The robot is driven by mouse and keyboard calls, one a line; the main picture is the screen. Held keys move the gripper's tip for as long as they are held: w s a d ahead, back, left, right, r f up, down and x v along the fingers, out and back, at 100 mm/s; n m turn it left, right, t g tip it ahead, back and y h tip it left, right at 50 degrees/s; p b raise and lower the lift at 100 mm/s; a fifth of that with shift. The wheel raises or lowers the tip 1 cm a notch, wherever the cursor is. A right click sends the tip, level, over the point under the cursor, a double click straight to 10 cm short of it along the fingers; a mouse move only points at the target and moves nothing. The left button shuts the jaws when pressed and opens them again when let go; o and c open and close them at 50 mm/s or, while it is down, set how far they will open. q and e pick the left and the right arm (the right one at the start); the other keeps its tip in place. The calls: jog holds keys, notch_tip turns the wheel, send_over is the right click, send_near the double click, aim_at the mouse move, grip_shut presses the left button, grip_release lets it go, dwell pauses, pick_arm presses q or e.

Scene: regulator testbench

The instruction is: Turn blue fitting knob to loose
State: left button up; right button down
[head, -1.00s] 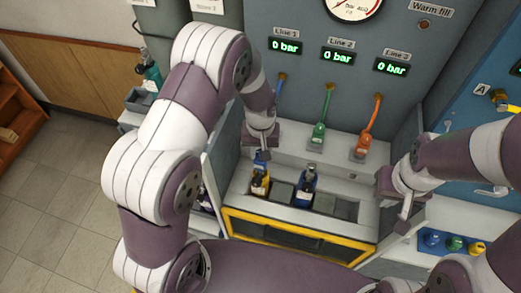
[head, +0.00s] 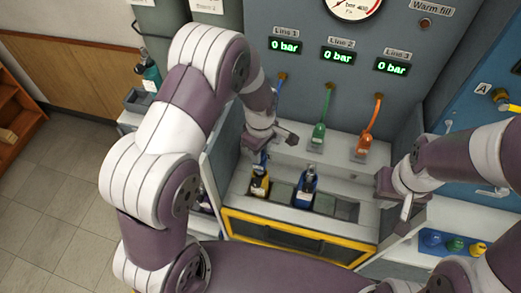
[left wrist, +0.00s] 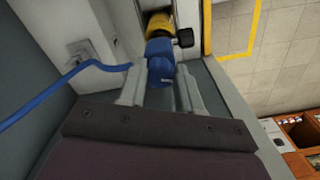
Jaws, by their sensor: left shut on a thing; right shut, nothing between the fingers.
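The blue fitting knob (left wrist: 160,66) sits between the fingers of my left gripper (left wrist: 160,88) in the left wrist view, with a blue hose running off to the left. It caps a yellow bottle (left wrist: 158,22), which also shows in the head view (head: 260,187) in the leftmost slot of the bench. In the head view my left gripper (head: 262,153) is shut on the knob from above and hides most of it. My right gripper (head: 406,207) is shut and empty to the right of the bench slots.
A blue bottle (head: 305,187) stands in a middle slot. A green fitting (head: 319,133) and an orange fitting (head: 361,143) with hoses stand on the ledge behind. A yellow-edged front rail (head: 300,240) bounds the bench. Line displays (head: 337,54) read 0 bar.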

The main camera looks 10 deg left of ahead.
pick_arm(q)
jog(key=shift+n, duration=2.2)
jog(key=o, duration=1.1)
jog(key=shift+c, duration=0.2)
jog(key=shift+r, duration=0.2)
notch_tip(320, 180, up, 12)
jog(key=b, duration=0.3)
jog(key=shift+r, duration=0.15)
